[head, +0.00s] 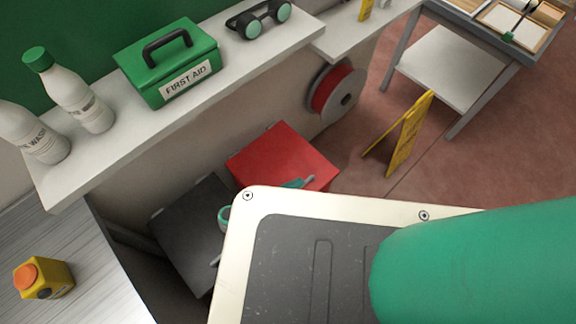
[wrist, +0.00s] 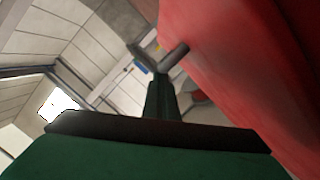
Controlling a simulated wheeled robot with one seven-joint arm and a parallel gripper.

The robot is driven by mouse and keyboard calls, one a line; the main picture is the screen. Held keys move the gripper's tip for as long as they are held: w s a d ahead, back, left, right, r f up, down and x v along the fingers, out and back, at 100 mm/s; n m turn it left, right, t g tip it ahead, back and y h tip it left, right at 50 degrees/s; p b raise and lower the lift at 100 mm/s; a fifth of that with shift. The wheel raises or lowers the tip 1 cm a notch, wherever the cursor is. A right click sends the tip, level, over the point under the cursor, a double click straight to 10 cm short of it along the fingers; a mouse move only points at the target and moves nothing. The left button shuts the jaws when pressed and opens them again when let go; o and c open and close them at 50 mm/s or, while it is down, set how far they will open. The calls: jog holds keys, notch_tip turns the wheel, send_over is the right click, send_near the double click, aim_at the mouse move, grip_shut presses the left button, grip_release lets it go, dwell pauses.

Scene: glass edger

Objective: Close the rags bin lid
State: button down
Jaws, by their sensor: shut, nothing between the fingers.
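A red bin (head: 283,157), which I take to be the rags bin, stands below the wall shelf; no label on it is readable. Its flat red top shows in the head view, but my own body hides its near side, and I cannot tell how far the lid is open. In the wrist view a large red surface (wrist: 245,70) fills the right side, close beside my gripper (wrist: 163,62). The gripper is shut and empty, pointing up past the red surface; contact cannot be made out. In the head view my arm is mostly hidden, with small teal parts in front of the red bin.
A dark grey box (head: 195,230) stands left of the red bin. The shelf (head: 130,125) overhangs behind, holding a first aid box (head: 168,62) and bottles. A hose reel (head: 335,92) and a yellow floor sign (head: 408,135) are right. Red floor beyond the sign is partly clear.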

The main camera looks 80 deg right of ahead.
jog(key=r, duration=0.1)
jog(key=w+d+r, duration=0.1)
jog(key=r, duration=0.1)
jog(key=shift+w+d+r, duration=0.15)
jog(key=shift+d+r, duration=0.05)
jog(key=v, duration=1)
jog(key=shift+w, duration=0.25)
